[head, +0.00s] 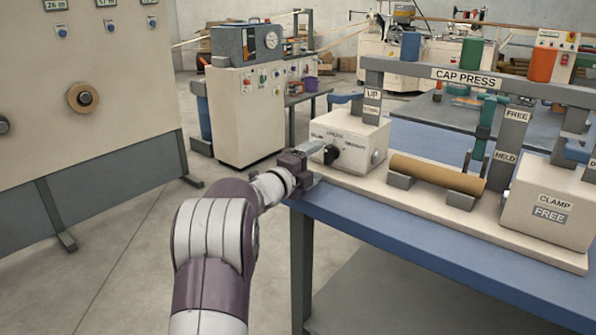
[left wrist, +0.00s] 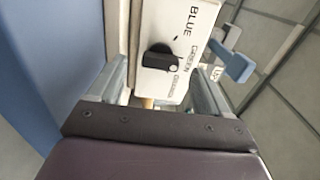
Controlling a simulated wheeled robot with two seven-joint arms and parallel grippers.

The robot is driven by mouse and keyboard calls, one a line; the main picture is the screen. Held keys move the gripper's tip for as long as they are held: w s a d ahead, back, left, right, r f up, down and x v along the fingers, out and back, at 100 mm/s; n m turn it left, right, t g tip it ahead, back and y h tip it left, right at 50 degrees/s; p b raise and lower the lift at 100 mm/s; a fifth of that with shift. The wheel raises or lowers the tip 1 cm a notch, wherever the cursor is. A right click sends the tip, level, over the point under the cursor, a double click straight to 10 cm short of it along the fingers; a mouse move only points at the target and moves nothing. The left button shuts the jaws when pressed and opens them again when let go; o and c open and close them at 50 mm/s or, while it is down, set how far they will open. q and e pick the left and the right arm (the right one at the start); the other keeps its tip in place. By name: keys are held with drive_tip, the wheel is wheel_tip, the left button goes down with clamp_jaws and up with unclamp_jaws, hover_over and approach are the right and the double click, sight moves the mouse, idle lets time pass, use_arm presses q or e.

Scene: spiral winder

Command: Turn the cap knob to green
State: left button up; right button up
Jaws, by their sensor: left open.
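The cap knob (head: 332,153) is a black round knob on the front of the cream box at the left end of the cap press. In the left wrist view the knob (left wrist: 160,58) shows beside the words BLUE, GREEN and a third, blurred label. A pale mark on it lies on the side toward the blurred label. My left gripper (head: 314,162) is open and empty, just in front of the box. In the left wrist view its two fingers stand apart on either side of the knob, and I see no contact. My right gripper is out of view.
The blue table (head: 420,232) carries the cap press (head: 466,78). A brown tube (head: 437,173) lies in its cradle, right of the knob box. A blue lever (left wrist: 232,62) sticks out beside the knob box. Blue, green and orange cylinders stand on top.

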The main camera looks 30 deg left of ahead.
use_arm(q)
drive_tip(key=s+p, duration=0.1)
drive_tip(key=s, duration=0.8)
drive_tip(key=shift+s+a, duration=0.3)
drive_tip(key=shift+a, duration=0.05)
